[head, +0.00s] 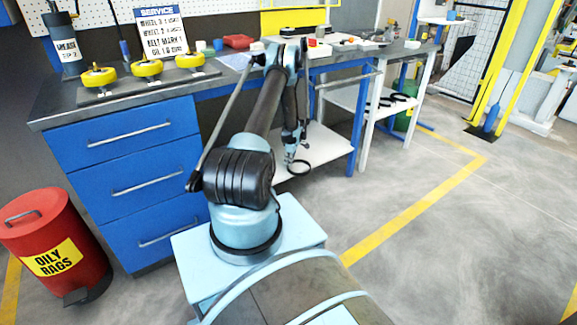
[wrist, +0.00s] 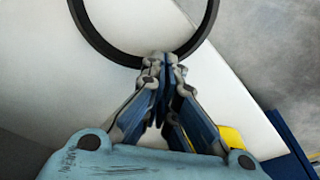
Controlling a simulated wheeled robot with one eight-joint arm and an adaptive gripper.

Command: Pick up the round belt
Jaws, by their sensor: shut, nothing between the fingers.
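The round belt (wrist: 84,28), a black ring, lies on a white surface at the top of the wrist view, its far part cut off by the frame edge. In the head view the belt (head: 306,171) is a small dark loop on the white lower shelf, just below my gripper (head: 290,156). In the wrist view my gripper (wrist: 163,63) is shut and empty, its fingertips together. The tips overlap the belt's near rim in the picture and hide a little of it. I cannot tell whether they touch it.
The white lower shelf (head: 325,148) sits under the workbench, beside blue drawers (head: 140,180) and a blue leg (head: 361,135). More black rings (head: 396,98) lie on another shelf further right. A red bin (head: 45,235) stands at left. The floor at right is clear.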

